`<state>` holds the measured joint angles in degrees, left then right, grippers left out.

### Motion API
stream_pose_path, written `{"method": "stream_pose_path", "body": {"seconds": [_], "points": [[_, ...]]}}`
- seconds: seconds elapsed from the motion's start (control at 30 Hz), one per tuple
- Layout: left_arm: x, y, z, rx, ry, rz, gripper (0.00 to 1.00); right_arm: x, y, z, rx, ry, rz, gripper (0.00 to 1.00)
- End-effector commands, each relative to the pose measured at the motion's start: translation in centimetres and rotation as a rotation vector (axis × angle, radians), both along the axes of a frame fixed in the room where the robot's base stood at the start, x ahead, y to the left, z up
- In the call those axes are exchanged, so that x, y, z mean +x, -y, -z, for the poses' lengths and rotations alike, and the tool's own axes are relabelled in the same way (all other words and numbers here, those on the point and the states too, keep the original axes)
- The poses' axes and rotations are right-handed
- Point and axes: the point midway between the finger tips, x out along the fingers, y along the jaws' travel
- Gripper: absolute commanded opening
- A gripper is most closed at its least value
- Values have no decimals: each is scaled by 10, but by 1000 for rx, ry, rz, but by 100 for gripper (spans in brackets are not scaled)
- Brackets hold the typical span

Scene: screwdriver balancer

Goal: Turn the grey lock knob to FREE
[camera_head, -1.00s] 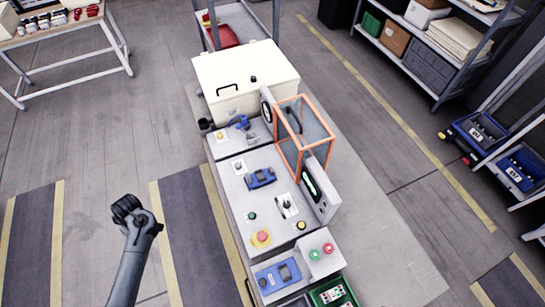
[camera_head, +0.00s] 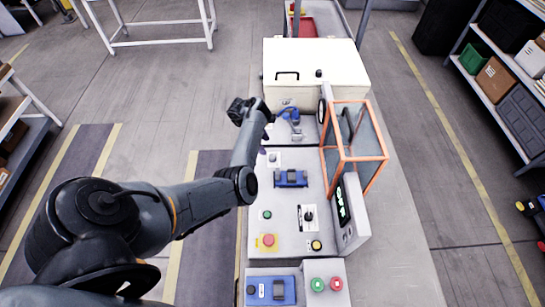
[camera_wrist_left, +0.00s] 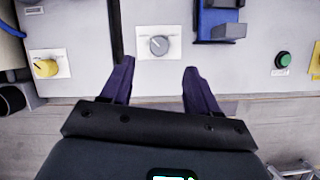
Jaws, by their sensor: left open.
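The grey lock knob (camera_wrist_left: 158,45) sits on a white plate on the grey bench panel, straight ahead of my left gripper in the left wrist view. It also shows small in the head view (camera_head: 273,158). My left gripper (camera_wrist_left: 157,68) is open, its two dark fingers spread with nothing between them. The knob appears between and just beyond the fingertips, apart from both. In the head view the gripper (camera_head: 266,140) is over the left edge of the bench, beside the knob. The knob's lettering is too small to read. My right gripper is not in view.
A yellow knob (camera_wrist_left: 45,67) lies left of the grey one, and a blue clamp (camera_wrist_left: 216,22) and green button (camera_wrist_left: 283,60) lie right. An orange-framed guard (camera_head: 354,150) stands on the bench's right side. A red button (camera_head: 268,240) is nearer.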

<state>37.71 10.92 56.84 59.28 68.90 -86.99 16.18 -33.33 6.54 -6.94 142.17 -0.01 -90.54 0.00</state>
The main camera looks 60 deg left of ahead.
Motion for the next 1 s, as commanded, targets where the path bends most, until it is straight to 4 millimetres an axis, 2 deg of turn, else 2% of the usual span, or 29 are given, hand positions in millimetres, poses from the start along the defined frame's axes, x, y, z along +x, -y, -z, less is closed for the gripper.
{"method": "stream_pose_path", "body": {"seconds": [0.03,0.2,0.5,0.7,1.0], "points": [[4,3,12,-4,3,1,60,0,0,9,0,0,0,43],[13,9,38,-3,3,2,60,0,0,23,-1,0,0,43],[24,17,72,-2,0,2,60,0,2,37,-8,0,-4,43],[28,19,80,0,0,1,60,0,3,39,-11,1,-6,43],[28,19,80,0,0,1,59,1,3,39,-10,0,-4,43]]}}
